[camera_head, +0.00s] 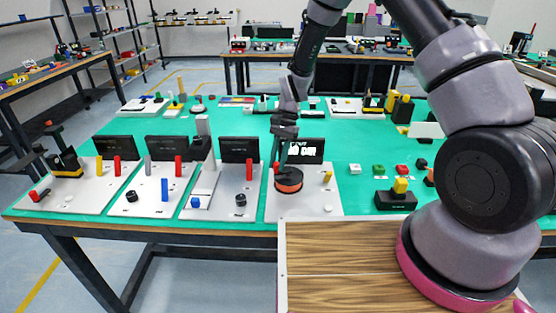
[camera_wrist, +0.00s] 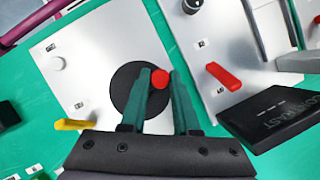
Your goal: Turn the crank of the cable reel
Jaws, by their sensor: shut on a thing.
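The cable reel (camera_head: 290,184) is a low drum with an orange side and a dark top on a pale board. In the wrist view its dark round top (camera_wrist: 122,95) lies under my fingers. The crank's red knob (camera_wrist: 159,80) stands near the edge of that disc, between my two green fingertips. My gripper (camera_head: 281,164) reaches down over the reel in the head view, and its fingers (camera_wrist: 161,74) are shut on the red knob. The crank's lower part is hidden by the fingers.
A neighbouring board with a red lever (camera_wrist: 222,76) and a black display (camera_wrist: 270,118) stands close by. Several coloured buttons, including a green one (camera_head: 378,170), lie to the right.

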